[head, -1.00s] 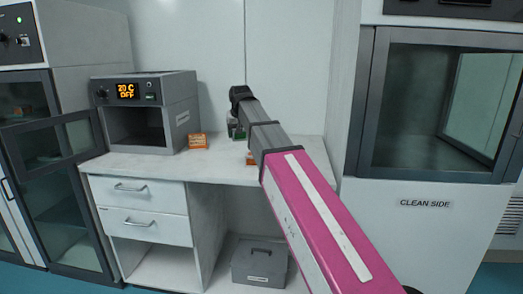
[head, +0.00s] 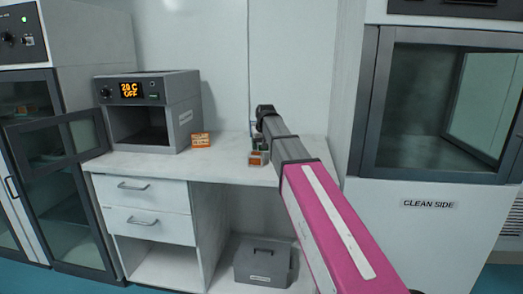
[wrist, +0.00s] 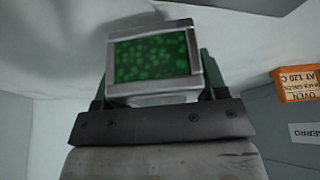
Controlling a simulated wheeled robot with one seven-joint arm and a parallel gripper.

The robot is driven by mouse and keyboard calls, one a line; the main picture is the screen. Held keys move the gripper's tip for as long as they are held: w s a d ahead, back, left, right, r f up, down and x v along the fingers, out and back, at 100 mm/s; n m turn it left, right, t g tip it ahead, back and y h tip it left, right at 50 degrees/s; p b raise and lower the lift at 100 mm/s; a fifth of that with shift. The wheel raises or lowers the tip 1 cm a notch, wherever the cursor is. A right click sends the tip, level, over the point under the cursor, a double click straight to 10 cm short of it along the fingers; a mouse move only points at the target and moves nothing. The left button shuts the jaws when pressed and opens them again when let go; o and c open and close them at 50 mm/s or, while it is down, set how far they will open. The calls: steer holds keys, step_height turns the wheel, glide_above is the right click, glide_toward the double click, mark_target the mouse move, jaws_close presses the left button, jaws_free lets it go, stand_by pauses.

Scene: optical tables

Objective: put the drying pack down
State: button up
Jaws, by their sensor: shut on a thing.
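The drying pack I hold is a small silver-framed box with a window of green beads (wrist: 152,55). In the wrist view it sits between the two fingers of my gripper (wrist: 155,90), which is shut on it. In the head view my gripper (head: 258,140) is over the right part of the white counter (head: 225,168), mostly hidden behind my arm. Whether the pack touches the counter cannot be told. A second small framed box with an orange-brown window (head: 258,159) shows on the counter just in front of the gripper.
A grey oven (head: 182,115) reading 20 C OFF stands on the counter's left, with an orange sign (head: 201,140) beside it. Counter between sign and gripper is clear. A glass-fronted CLEAN SIDE cabinet (head: 430,190) stands right. A grey case (head: 262,265) lies below.

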steer(key=shift+f, duration=1.05)
steer(key=shift+f, duration=0.1)
steer(key=o, duration=1)
